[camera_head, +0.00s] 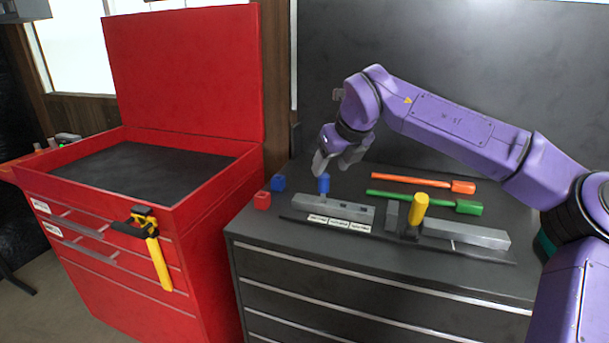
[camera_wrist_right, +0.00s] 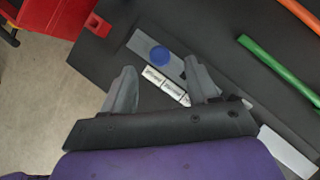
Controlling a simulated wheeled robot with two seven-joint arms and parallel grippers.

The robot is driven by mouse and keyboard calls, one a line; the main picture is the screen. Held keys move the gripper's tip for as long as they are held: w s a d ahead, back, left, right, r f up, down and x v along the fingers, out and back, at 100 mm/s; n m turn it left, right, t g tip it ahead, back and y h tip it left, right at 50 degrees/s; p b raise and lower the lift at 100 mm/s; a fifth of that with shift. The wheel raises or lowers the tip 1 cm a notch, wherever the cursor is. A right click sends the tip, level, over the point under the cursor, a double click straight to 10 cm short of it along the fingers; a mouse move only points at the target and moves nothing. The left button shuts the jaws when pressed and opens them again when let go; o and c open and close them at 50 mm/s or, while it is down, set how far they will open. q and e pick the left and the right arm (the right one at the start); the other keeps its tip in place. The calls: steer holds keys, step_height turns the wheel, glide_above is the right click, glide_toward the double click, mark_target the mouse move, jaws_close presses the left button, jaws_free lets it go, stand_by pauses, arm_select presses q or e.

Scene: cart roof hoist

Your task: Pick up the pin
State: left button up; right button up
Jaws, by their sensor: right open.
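A blue pin (camera_head: 323,184) stands upright at the grey slotted block (camera_head: 345,208) on the dark cabinet top. In the right wrist view the pin (camera_wrist_right: 160,56) shows from above as a blue disc on the block. A thicker yellow cylinder (camera_head: 418,208) stands further right; I cannot tell which of the two the task means. My right gripper (camera_head: 334,165) is open and empty, above the blue pin and apart from it. In the wrist view its fingertips (camera_wrist_right: 160,72) lie either side of the disc's line. My left gripper is not in view.
Orange (camera_head: 420,181) and green (camera_head: 420,200) handled tools lie behind. A grey bar (camera_head: 465,234) lies front right. A red open-lidded cart (camera_head: 140,230) stands left.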

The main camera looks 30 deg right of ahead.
mark_target(321, 187)
steer(key=x, duration=0.3)
steer(key=shift+s+f, duration=0.15)
steer(key=shift+s, duration=0.15)
steer(key=shift+s+d+f, duration=0.1)
steer(key=shift+s+f, duration=0.1)
steer(key=p+x, duration=0.1)
steer(key=x, duration=0.5)
steer(key=shift+w+p, duration=0.35)
steer(key=shift+w, duration=0.05)
steer(key=shift+f, duration=0.1)
steer(key=shift+s, duration=0.25)
steer(key=shift+c, duration=0.2)
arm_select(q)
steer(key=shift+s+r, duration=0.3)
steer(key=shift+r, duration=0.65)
arm_select(e)
steer(key=shift+w, duration=0.1)
jaws_close()
